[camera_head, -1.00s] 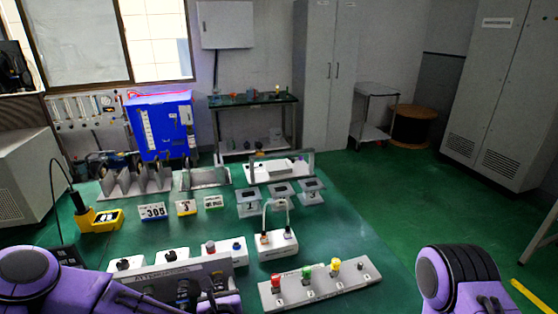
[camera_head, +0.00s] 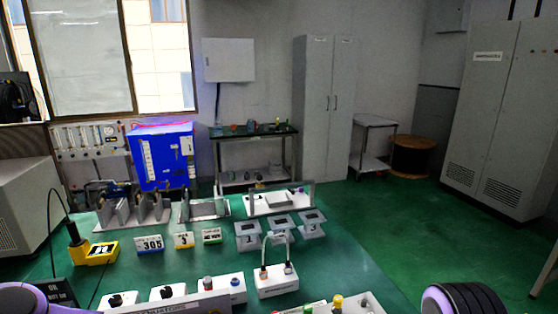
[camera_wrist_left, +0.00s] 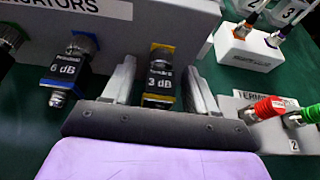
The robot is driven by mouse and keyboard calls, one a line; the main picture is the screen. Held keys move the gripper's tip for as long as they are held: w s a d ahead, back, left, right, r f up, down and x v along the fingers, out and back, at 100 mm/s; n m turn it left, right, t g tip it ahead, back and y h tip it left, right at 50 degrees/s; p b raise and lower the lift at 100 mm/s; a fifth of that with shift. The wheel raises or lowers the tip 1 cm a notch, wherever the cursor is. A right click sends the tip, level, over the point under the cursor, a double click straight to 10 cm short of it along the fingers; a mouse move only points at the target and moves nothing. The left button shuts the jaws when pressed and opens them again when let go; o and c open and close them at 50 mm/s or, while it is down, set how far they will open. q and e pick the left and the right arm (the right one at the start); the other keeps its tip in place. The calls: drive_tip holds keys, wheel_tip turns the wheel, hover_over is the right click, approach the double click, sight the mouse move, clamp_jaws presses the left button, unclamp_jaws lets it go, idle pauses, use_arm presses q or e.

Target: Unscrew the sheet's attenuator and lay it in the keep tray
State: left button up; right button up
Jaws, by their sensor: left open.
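In the left wrist view, a black attenuator marked 3 dB with yellow edges (camera_wrist_left: 159,80) sticks out from the grey attenuator rack (camera_wrist_left: 150,22). My left gripper (camera_wrist_left: 162,76) is open, with one finger on each side of it; contact is not clear. A blue-edged 6 dB attenuator (camera_wrist_left: 67,68) is on the rack to the left. In the head view, the rack (camera_head: 180,306) is cut off at the bottom edge, and my left gripper is out of view. My right gripper is not in view. A white tray-like holder (camera_head: 262,205) stands at the back of the bench; I cannot tell whether it is the keep tray.
A terminator strip (camera_wrist_left: 240,104) with red and green plugs lies close right of the left gripper. A white box with cables (camera_head: 276,285) stands beside the rack. Cards marked 305 (camera_head: 149,245) and 3 (camera_head: 183,240) stand behind. Slotted grey stands (camera_head: 132,215) fill the back left.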

use_arm(q)
drive_tip(key=shift+c, duration=0.3)
idle(0.4)
clamp_jaws()
drive_tip(key=shift+s, duration=0.1)
drive_tip(key=shift+s+d, duration=0.1)
drive_tip(key=shift+s+d, duration=0.25)
drive_tip(key=shift+s, duration=0.65)
drive_tip(key=shift+s+d, duration=0.25)
drive_tip(key=shift+s, duration=0.65)
drive_tip(key=shift+s+d, duration=0.25)
drive_tip(key=shift+s, duration=0.65)
drive_tip(key=shift+b, duration=0.4)
